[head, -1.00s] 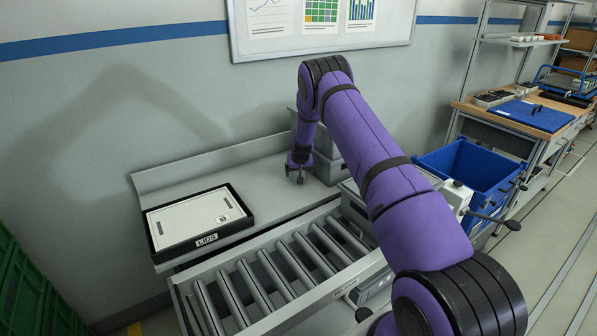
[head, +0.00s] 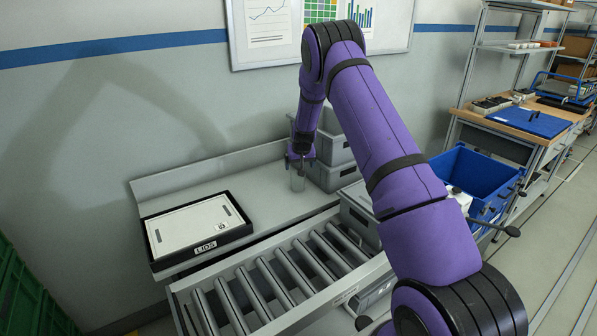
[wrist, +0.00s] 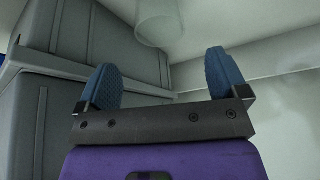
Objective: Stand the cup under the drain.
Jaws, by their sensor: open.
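The cup (head: 297,181) is a small clear cylinder standing on the grey bench, left of the stacked grey bins. It also shows in the wrist view (wrist: 158,24), beyond my fingertips and apart from them. My gripper (head: 300,159) is just above the cup, pointing down. In the wrist view its two blue-padded fingers (wrist: 165,75) are spread with nothing between them. I cannot make out the drain for certain; my arm covers part of the area at the right of the conveyor.
Grey bins (head: 330,176) stand close to the right of the cup. A lids tray (head: 160,258) is at the bench's left. A roller conveyor (head: 270,285) with a grey crate (head: 358,222) runs in front. A blue bin (head: 475,172) is at right. The bench between tray and cup is clear.

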